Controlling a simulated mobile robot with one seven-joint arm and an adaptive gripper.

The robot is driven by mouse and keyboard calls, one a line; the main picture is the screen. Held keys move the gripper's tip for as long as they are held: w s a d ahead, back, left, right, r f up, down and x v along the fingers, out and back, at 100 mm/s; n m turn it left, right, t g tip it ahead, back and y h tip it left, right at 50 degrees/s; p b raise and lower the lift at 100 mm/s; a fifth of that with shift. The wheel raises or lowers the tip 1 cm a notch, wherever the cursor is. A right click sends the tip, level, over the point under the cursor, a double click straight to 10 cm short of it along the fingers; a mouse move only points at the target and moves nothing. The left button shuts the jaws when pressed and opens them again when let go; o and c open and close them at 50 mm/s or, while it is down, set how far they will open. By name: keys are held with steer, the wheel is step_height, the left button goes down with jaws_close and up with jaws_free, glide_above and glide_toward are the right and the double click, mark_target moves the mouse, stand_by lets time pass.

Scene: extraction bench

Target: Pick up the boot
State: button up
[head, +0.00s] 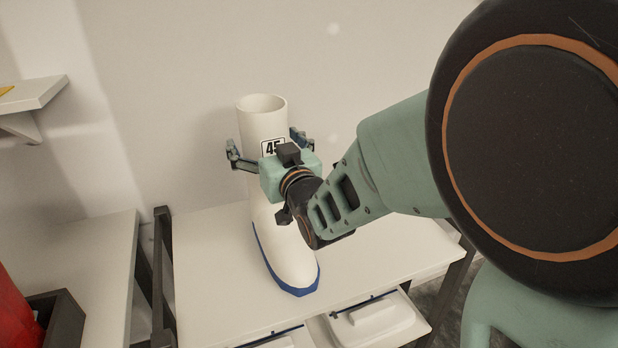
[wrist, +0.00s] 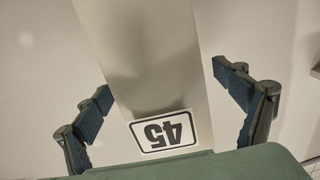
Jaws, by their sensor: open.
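The white boot (head: 262,225) with a blue sole and a "45" label stands upright on the white bench. My gripper (head: 268,145) is open at the boot's upper shaft, with one finger on each side of it. In the wrist view the boot's shaft (wrist: 150,80) lies between the two blue-padded fingers of my gripper (wrist: 168,98), and the label shows upside down. Gaps show between the fingers and the shaft there, wider on the right. My gripper and wrist hide part of the shaft in the head view.
The bench top (head: 370,250) is clear around the boot, with a wall close behind. White trays (head: 375,322) sit below it. At the left are a second white surface (head: 85,260), a dark bin (head: 62,318), a red object (head: 15,315) and a wall shelf (head: 35,93).

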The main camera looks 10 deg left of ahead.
steer(key=shift+c, duration=0.7)
steer(key=c, duration=2)
steer(key=shift+r, duration=0.2)
steer(key=shift+c, duration=0.2)
steer(key=shift+r, duration=0.1)
